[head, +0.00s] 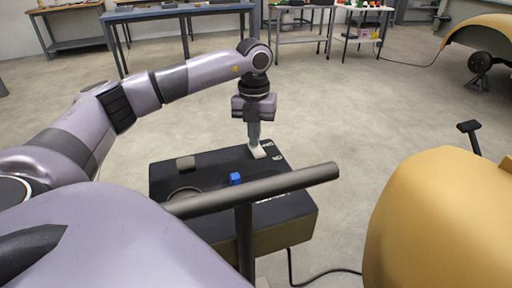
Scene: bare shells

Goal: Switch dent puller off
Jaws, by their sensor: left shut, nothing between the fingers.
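The dent puller (215,164) is a box with a black top and an olive-tan side, low in front of me. A dark bar in front hides part of the box. My right gripper is not in view.
The dark T-shaped bar (290,182) crosses in front of the box. A yellow-tan car body panel (430,225) fills the lower right. A black cable (325,274) runs over the floor. Workbenches (180,14) stand along the back. The middle floor is clear.

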